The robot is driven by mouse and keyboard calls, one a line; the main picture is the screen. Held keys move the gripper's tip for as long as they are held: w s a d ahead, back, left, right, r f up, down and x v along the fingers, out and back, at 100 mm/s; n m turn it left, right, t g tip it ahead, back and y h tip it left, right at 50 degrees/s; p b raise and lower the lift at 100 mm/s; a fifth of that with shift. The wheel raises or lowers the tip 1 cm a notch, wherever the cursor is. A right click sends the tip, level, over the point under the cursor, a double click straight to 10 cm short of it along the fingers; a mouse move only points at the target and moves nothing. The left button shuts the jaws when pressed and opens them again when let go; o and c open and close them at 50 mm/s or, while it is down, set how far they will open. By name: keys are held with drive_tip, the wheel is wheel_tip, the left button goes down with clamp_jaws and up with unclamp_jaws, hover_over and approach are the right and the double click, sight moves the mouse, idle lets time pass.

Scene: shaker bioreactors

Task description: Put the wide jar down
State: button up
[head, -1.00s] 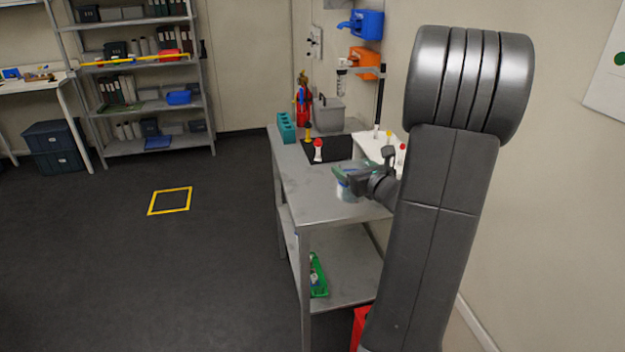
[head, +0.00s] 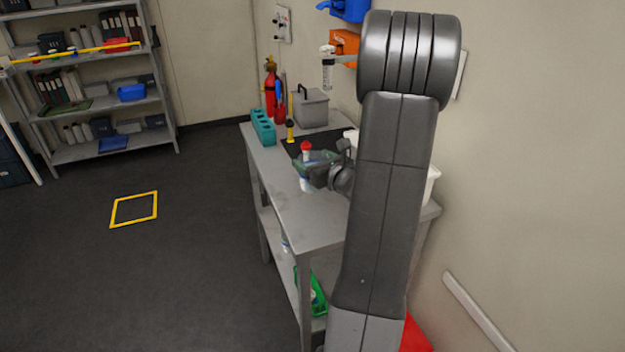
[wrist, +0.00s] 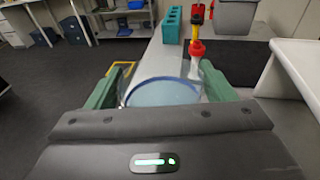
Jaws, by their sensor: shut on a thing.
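The wide jar (wrist: 163,92) shows in the wrist view as a round blue-rimmed top between the two green fingers. My gripper (wrist: 160,95) is shut on it, a finger on each side. In the head view the jar (head: 305,184) is a pale, bluish body below my gripper (head: 313,168), over the grey metal bench (head: 300,212). Much of the jar is hidden by the gripper, and I cannot tell whether its base touches the bench top.
A red-capped bottle (wrist: 196,62) stands just beyond the jar, near a yellow-and-black tool (head: 290,130). A teal rack (head: 263,127), a black mat (head: 318,142) and a grey box (head: 312,108) occupy the bench's far end. A white bin (wrist: 290,80) is on the right. The near bench top is clear.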

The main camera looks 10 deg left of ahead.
drive_tip(key=shift+f, duration=2.55)
drive_tip(key=shift+f, duration=0.15)
drive_tip(key=o, duration=1.8)
drive_tip(key=b+v, duration=0.1)
drive_tip(key=v, duration=1.1)
drive_tip(key=shift+b, duration=0.35)
